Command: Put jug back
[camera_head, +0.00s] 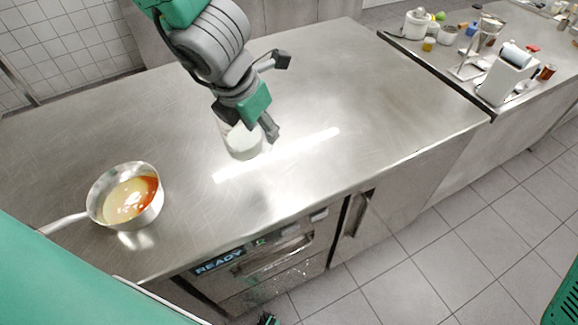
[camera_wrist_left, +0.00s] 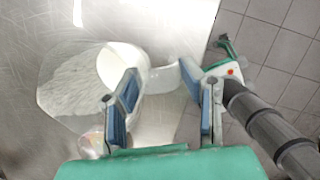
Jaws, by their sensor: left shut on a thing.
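The jug (camera_head: 242,142) is a pale, see-through vessel with white in it, over the steel worktop below my left gripper in the head view. My left gripper (camera_head: 275,97) is shut on it, and its fingers partly hide its upper side. In the left wrist view the jug (camera_wrist_left: 118,66) shows a round white opening, and its white handle side lies between the blue-padded fingers of the left gripper (camera_wrist_left: 163,98). I cannot tell whether the jug's base touches the worktop. A dark and green part at the bottom edge of the head view may be my right gripper (camera_head: 267,319); its fingers are unclear.
A saucepan (camera_head: 103,204) with yellow and red-orange liquid stands on the left of the worktop (camera_head: 345,90). A second counter (camera_head: 462,92) at the right holds a white appliance (camera_head: 508,76) and small containers. The worktop right of the jug is clear.

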